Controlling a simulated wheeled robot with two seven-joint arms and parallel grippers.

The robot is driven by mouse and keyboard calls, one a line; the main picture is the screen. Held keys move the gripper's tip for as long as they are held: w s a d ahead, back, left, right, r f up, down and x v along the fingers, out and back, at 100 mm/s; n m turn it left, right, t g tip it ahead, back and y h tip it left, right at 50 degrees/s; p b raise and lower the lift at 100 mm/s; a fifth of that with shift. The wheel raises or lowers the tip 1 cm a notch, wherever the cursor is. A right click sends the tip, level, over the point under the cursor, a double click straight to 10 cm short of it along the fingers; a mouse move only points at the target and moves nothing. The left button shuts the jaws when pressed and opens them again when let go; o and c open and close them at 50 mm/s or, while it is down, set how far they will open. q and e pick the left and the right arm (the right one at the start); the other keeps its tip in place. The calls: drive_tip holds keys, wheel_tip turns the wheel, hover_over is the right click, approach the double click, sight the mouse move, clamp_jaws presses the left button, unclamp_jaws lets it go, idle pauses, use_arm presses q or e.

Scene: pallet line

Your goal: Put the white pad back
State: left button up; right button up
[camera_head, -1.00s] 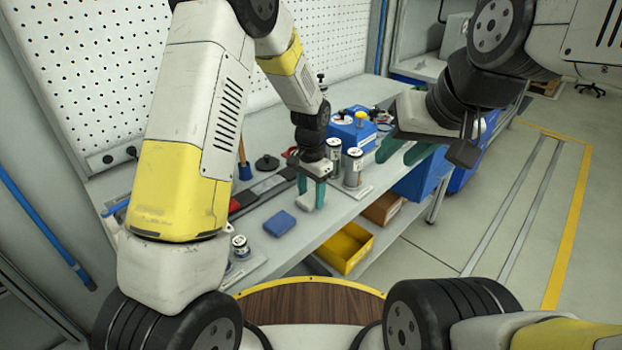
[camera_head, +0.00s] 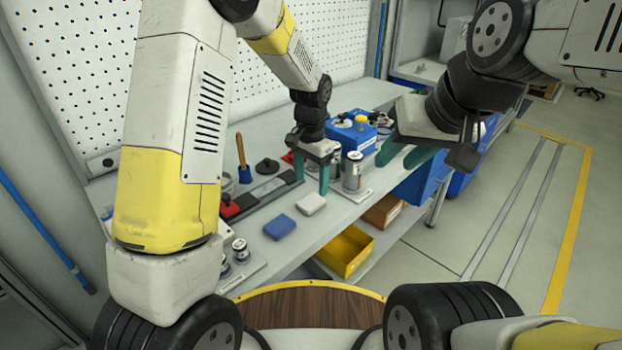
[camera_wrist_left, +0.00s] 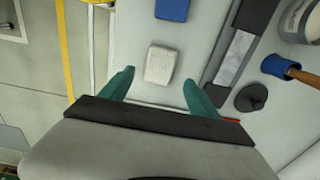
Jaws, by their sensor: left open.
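The white pad (camera_head: 311,203) lies flat on the grey bench near its front edge, to the right of a blue pad (camera_head: 280,227). It also shows in the left wrist view (camera_wrist_left: 160,64), with bare bench around it. My left gripper (camera_head: 312,178) is open and empty, just behind the pad in the head view. In the left wrist view, the left gripper's teal fingers (camera_wrist_left: 158,84) are spread wider than the pad, which lies mostly beyond their tips. My right gripper (camera_head: 404,155) is open and empty, to the right of the bench.
A dark rail (camera_head: 265,190), a red block (camera_head: 229,206) and a blue-based brush (camera_head: 243,170) are behind the pads. Cans (camera_head: 352,170) and a blue box (camera_head: 350,132) stand to the right. A yellow bin (camera_head: 345,251) is below the bench's front edge.

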sight(311, 201)
use_arm(q)
drive_tip(key=s+a+r+n+t+h, duration=0.15)
drive_tip(key=s+a+r, duration=0.3)
drive_tip(key=r, duration=0.45)
drive_tip(key=s+a+r+n+t, duration=0.1)
drive_tip(key=s+a+r+n, duration=0.3)
drive_tip(key=r, duration=0.5)
drive_tip(key=s+a+r+n+t, duration=0.1)
drive_tip(key=s+a+t, duration=0.1)
drive_tip(key=s, duration=0.5)
drive_tip(key=s+a+r+n+t, duration=0.1)
drive_tip(key=s+a+r+n, duration=0.1)
drive_tip(key=s, duration=0.4)
drive_tip(key=shift+s+a+t+h, duration=0.35)
drive_tip(key=shift+a, duration=0.5)
